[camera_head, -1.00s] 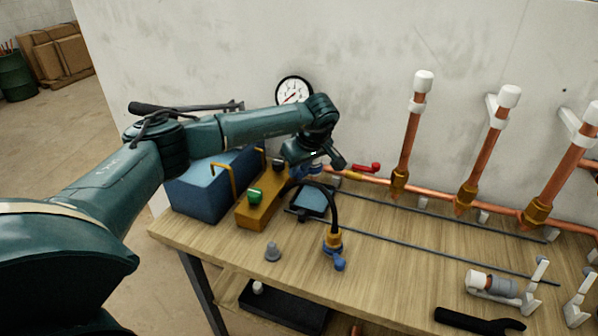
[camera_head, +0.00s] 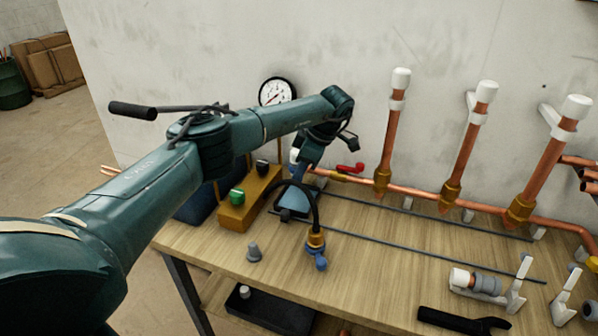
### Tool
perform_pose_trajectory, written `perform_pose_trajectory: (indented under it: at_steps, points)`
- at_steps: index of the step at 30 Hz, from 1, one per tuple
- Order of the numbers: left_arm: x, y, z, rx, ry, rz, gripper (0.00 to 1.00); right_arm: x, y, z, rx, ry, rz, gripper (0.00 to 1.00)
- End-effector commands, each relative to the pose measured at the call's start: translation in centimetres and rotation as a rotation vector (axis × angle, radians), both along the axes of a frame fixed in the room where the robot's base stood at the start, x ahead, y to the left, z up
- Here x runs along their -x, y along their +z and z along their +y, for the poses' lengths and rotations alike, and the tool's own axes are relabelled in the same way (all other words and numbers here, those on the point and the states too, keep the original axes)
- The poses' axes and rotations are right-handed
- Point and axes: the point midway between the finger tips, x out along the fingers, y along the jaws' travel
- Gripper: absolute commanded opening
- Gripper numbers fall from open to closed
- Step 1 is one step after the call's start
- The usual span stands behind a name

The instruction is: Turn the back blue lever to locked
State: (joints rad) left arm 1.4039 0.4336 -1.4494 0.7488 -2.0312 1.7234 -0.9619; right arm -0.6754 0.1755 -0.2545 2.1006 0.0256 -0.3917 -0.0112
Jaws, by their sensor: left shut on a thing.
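My left gripper (camera_head: 304,168) reaches down at the back of the bench, by the copper pipe along the wall. It is shut at the place of the back blue lever, which my gripper and wrist hide, so its angle cannot be told. A second blue lever (camera_head: 318,260) is in plain view nearer the front, on a brass valve (camera_head: 316,240) at the end of a black hose. My right gripper is out of view.
A red lever (camera_head: 350,168) sits on the pipe just right of my gripper. A gauge (camera_head: 276,92) is on the wall behind. A brass-coloured block (camera_head: 236,216) with green and black knobs stands left. Upright copper pipes (camera_head: 389,140) stand right. The front middle bench is fairly clear.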

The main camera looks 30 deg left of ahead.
Motion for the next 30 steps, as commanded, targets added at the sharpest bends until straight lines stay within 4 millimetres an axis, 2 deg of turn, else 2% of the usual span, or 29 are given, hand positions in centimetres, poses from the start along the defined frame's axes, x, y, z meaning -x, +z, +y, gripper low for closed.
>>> perform_pose_trajectory:
  at_steps: [9,25,26,30]
  points:
    - [-0.08,0.04,-0.03,-0.002,0.116,-0.001,0.00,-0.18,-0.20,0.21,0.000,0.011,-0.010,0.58]
    - [-0.10,0.07,0.00,0.000,0.138,-0.002,0.00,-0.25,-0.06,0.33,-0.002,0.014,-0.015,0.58]
    - [-0.10,0.07,0.00,0.000,0.138,-0.002,0.23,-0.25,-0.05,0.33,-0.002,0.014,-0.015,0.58]
    - [-0.10,0.06,-0.01,0.000,0.137,-0.002,0.34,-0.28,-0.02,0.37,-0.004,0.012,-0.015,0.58]
